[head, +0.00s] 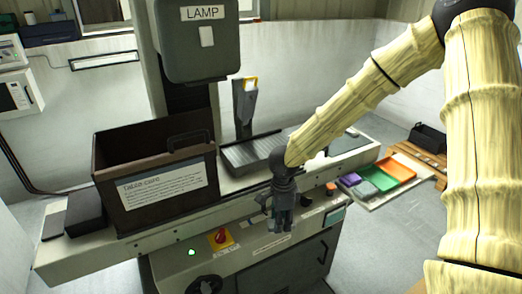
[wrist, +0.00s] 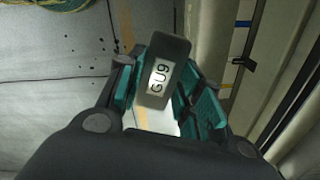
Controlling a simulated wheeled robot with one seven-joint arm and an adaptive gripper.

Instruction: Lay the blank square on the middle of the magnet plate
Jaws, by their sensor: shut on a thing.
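My gripper (head: 282,222) hangs in front of the machine's front edge in the head view, pointing down. In the wrist view my gripper (wrist: 172,105) is shut on the blank (wrist: 179,56), a dark grey block with a white label reading "GU9". The blank looks tilted in that picture; in the head view I cannot clearly make it out. The magnet plate (head: 246,153) appears to be the dark, ribbed plate on the machine bed, behind and left of my gripper. Its top looks bare. My gripper is apart from it.
A dark open-topped box (head: 163,199) with a paper label stands left of the plate. A grey upright holder (head: 244,103) rises behind the plate. The lamp housing (head: 196,40) hangs above. Coloured trays (head: 378,178) lie at the right. A red knob (head: 221,237) sits on the front panel.

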